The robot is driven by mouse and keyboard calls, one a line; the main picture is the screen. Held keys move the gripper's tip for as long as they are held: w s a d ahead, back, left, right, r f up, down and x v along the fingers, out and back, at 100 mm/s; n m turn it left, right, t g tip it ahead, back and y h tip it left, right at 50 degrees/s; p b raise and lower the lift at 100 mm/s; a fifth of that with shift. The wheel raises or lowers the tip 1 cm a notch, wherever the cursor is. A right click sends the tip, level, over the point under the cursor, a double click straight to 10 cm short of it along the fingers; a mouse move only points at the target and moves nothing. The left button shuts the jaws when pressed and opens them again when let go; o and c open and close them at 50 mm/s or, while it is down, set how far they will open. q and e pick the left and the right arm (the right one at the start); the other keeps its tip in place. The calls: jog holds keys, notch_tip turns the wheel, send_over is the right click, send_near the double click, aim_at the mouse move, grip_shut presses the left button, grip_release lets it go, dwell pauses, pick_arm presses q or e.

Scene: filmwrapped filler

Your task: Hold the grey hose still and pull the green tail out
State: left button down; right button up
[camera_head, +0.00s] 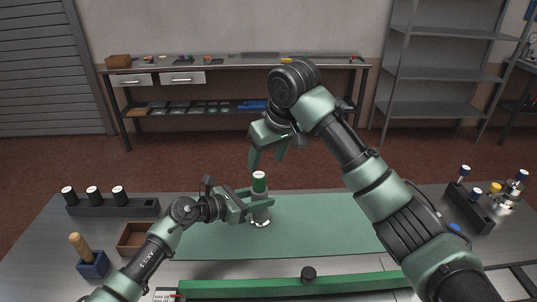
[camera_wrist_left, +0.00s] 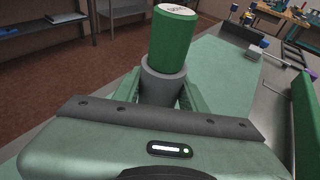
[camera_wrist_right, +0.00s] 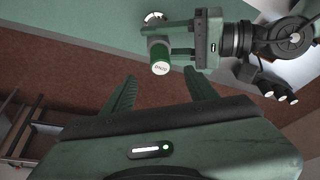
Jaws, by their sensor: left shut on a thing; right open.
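The grey hose (camera_wrist_left: 160,84) stands upright on the green mat (camera_head: 320,222), and the green tail (camera_wrist_left: 172,42) with a white printed end sticks up out of its top. The tail also shows in the head view (camera_head: 259,184) and the right wrist view (camera_wrist_right: 160,66). My left gripper (camera_head: 262,203) is shut on the grey hose from the left side, below the green tail. My right gripper (camera_head: 267,158) is open and empty, above the tail and apart from it. In the right wrist view its fingers (camera_wrist_right: 160,90) point toward the tail's end.
A black rack with several white-topped pegs (camera_head: 112,204), a brown tray (camera_head: 134,237) and a blue block with a wooden handle (camera_head: 90,262) stand on the left. Another rack with bottles (camera_head: 478,205) stands on the right. A green bar (camera_head: 290,287) runs along the front.

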aim_at(260, 176)
jog(key=x, duration=1)
jog(key=shift+w+f, duration=0.1)
grip_shut()
